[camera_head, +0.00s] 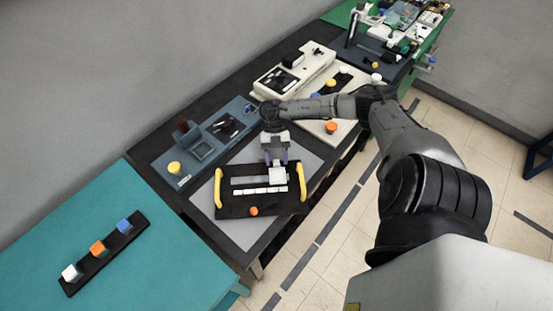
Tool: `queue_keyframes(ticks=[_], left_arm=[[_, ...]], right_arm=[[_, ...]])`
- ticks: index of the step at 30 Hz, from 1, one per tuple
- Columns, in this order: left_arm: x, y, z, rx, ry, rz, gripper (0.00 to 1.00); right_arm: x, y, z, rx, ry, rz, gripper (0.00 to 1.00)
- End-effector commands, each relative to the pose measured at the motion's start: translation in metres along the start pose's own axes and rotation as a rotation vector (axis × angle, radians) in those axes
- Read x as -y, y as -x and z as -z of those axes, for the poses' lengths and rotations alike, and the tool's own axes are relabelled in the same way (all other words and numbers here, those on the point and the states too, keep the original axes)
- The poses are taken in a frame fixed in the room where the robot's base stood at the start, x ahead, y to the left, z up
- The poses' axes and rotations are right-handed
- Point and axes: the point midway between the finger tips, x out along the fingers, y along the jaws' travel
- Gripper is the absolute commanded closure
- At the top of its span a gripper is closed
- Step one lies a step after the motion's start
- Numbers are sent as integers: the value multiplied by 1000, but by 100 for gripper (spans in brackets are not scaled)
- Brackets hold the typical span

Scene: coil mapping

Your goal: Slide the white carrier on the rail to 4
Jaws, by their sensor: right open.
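The white carrier (278,175) is a white block toward the right end of the rail (243,181), on a black board with yellow handles. A row of white labels (258,191) runs along the board in front of the rail; their numbers are too small to read. My right gripper (276,162) points down at the carrier from behind, its fingers at or just above the block. It is open; whether the fingers touch the carrier cannot be told. My left gripper is not in view.
An orange knob (253,211) sits at the board's front. A blue-grey device (205,145) with a yellow button stands behind left. A white device (295,72) stands behind right. A teal table (150,260) at left holds a black strip with white, orange and blue cubes.

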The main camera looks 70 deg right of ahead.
Motion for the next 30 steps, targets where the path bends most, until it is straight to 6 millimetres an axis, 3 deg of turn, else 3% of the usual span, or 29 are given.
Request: queue_keyframes(ticks=[18,24,30], left_arm=[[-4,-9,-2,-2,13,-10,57],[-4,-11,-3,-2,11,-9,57],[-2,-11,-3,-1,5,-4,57]], right_arm=[[0,108,-1,3,0,-4,49],[0,127,0,1,0,-1,49],[0,134,0,1,0,-1,49]])
